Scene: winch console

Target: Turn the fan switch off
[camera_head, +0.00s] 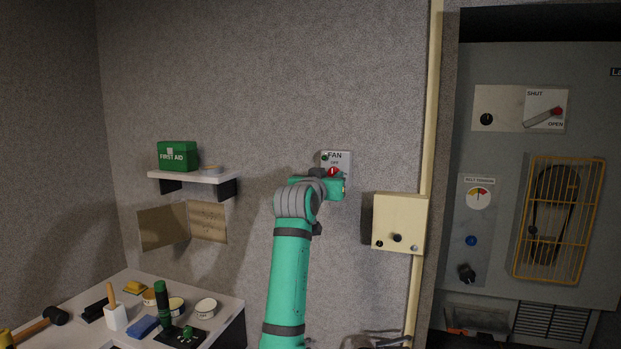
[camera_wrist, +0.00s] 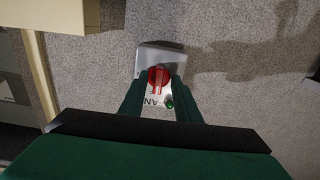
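The fan switch is a small light plate (camera_head: 341,160) on the wall, marked "FAN" and "OFF", with a red round knob (camera_head: 332,171) and a small green lamp. My gripper (camera_head: 335,179) is at the plate's lower part and hides some of it. In the wrist view the plate (camera_wrist: 160,54) shows upside down. The red knob (camera_wrist: 158,78) with its raised bar lies between my fingertips (camera_wrist: 159,82), one finger on each side. The fingers stand apart, and a gap seems to show beside the knob. The green lamp (camera_wrist: 169,104) also shows between the fingers.
A cream box (camera_head: 400,222) with a dark knob juts from the wall, right of my gripper. A shelf (camera_head: 196,177) holds a green first aid box (camera_head: 177,155) at left. Below it is a cluttered table. The grey winch console (camera_head: 490,60) stands at far right.

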